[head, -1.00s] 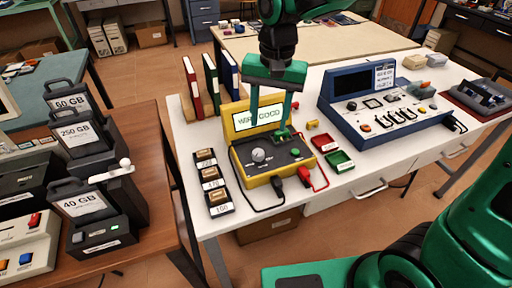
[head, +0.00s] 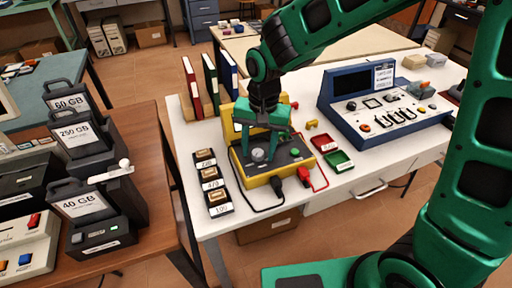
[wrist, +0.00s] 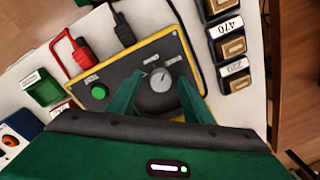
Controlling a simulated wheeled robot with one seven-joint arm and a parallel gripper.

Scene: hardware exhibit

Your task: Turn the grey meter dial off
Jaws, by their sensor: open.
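The grey meter dial (wrist: 160,82) is a round knob on the dark top of the yellow meter (head: 277,181). The dial also shows in the head view (head: 258,155). My gripper (wrist: 155,88) is open, with one green finger on either side of the dial. I cannot tell whether the fingers touch it. In the head view my gripper (head: 258,160) is low over the left part of the meter and hides most of its screen. A green button (wrist: 98,91) sits on the meter apart from the dial.
Red and black plugs with leads (wrist: 82,58) are at the meter's front edge. Labelled resistor blocks (head: 213,184) stand left of it. Red and green trays (head: 338,161) and a blue console (head: 385,105) are to the right. Upright binders (head: 211,82) stand behind.

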